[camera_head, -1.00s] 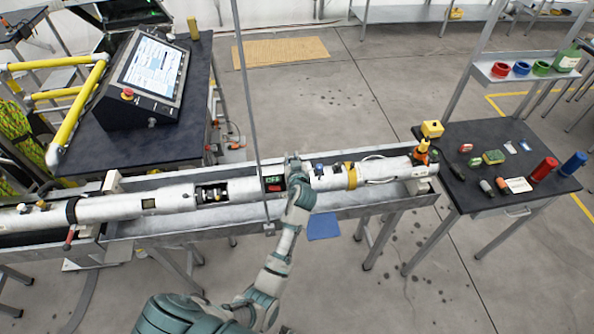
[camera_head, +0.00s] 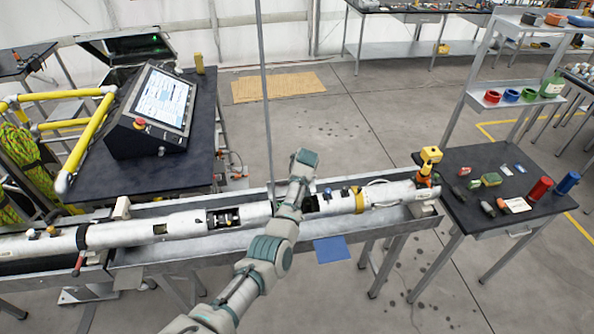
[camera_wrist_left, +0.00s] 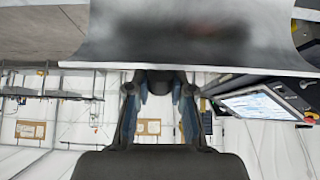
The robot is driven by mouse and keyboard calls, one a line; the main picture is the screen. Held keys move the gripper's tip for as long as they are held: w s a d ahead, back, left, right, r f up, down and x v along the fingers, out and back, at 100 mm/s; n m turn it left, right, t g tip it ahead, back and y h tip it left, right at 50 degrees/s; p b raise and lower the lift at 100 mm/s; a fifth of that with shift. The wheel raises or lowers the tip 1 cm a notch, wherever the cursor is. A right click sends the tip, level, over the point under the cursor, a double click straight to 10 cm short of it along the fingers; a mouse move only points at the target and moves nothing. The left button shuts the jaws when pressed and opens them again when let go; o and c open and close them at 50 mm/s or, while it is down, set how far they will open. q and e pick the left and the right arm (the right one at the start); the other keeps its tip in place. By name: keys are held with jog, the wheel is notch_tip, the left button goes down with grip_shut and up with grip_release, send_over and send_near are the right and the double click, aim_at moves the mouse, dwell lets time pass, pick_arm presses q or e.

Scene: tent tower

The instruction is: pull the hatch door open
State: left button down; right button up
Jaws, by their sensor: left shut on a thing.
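The long white tube (camera_head: 180,227) lies in a metal trough and has dark openings, one showing parts inside (camera_head: 223,218) left of my arm and another (camera_head: 311,205) just right of it. My left arm reaches over the tube in the head view and its wrist hides the gripper there. In the left wrist view my left gripper (camera_wrist_left: 160,84) is shut on a small dark piece at the edge of a curved pale panel (camera_wrist_left: 240,45), which looks like the hatch door. The fingers hide most of that piece. My right gripper is not in view.
A console with a screen (camera_head: 162,98) stands on a black table at the left, beside yellow rails (camera_head: 87,140). A thin post (camera_head: 264,95) rises behind the tube. A black side table (camera_head: 480,215) at the right holds several small items. The trough (camera_head: 190,248) runs along the tube.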

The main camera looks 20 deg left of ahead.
pick_arm(q)
jog(key=shift+f+g, duration=0.3)
jog(key=shift+f, duration=0.25)
jog(key=c, duration=1)
grip_release()
jog(key=shift+w, duration=0.1)
jog(key=shift+w+a, duration=0.1)
jog(key=shift+w, duration=0.1)
jog(key=shift+s+r, duration=0.15)
jog(key=shift+r, duration=0.25)
jog(key=v, duration=1.1)
